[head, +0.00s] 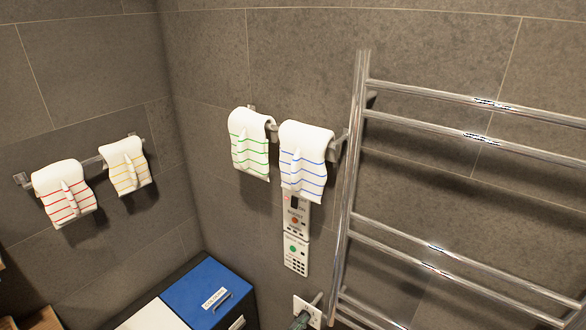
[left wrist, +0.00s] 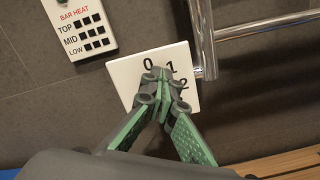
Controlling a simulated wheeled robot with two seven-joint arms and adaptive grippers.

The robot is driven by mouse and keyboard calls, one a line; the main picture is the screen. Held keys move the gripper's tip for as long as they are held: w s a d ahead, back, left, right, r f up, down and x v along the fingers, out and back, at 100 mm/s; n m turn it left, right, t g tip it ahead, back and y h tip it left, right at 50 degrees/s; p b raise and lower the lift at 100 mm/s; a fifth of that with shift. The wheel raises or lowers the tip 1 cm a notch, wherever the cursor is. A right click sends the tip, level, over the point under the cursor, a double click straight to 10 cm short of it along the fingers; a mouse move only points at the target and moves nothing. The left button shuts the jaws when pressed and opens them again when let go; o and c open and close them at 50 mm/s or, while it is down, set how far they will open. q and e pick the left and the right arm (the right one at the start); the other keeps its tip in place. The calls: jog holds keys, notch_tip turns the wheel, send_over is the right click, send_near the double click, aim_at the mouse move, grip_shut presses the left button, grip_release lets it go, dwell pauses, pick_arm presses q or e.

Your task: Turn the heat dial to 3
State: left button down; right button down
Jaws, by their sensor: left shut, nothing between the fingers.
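The white heat dial plate (left wrist: 125,75) is on the grey wall in the left wrist view, with printed numbers 0, 1 and 2 showing. It also shows at the bottom of the head view (head: 312,311). My left gripper (left wrist: 163,78) is shut and empty, its fingertips in front of the plate's middle, close to the 0 and 1. I cannot tell whether they touch it. The fingers hide the knob, its pointer and the rest of the numbers. My right gripper is not in view.
A chrome towel rail (head: 347,200) stands right beside the dial plate. A bar heat panel (left wrist: 82,27) with TOP, MID and LOW rows is above left. Striped towels (head: 304,162) hang above. A blue-lidded bin (head: 205,290) stands to the left.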

pick_arm(q)
jog(key=shift+s+d+f, duration=0.3)
jog(key=shift+s+f, duration=0.05)
jog(key=shift+f, duration=0.3)
jog(key=shift+d+f, duration=0.1)
dwell(0.3)
jog(key=shift+s, duration=0.1)
jog(key=shift+s+d+r+p, duration=0.15)
jog(key=shift+d+r+p, duration=0.05)
jog(key=shift+p, duration=0.35)
jog(key=shift+p+v, duration=0.35)
jog(key=shift+v, duration=2.5)
jog(key=shift+s+d+r, duration=0.1)
jog(key=shift+r, duration=0.05)
